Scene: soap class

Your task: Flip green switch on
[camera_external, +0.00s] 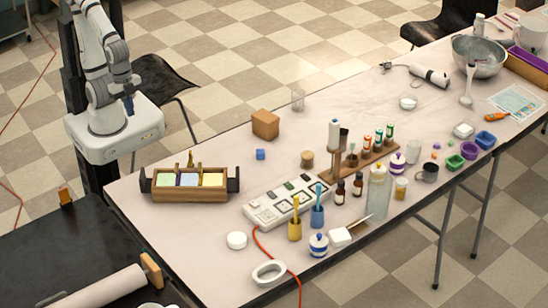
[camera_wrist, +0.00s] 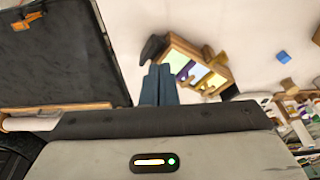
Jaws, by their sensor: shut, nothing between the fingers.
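A white power strip (camera_external: 262,215) with a row of switches lies near the middle of the table. A small dark, greenish switch shows on its top, but its exact colour and position are too small to tell. In the wrist view the strip (camera_wrist: 298,128) shows in part at the right edge, rotated. My gripper (camera_external: 129,106) hangs over my base at the left, beyond the table edge and far from the strip. In the wrist view its blue-grey fingers (camera_wrist: 158,84) are together with nothing between them.
A wooden box (camera_external: 190,195) with coloured soap blocks, a blue cube (camera_external: 260,154) and a wooden block (camera_external: 265,124) stand left of and behind the strip. Yellow and blue cups (camera_external: 294,230) stand in front. Bottles and a wooden rack (camera_external: 365,158) crowd its right.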

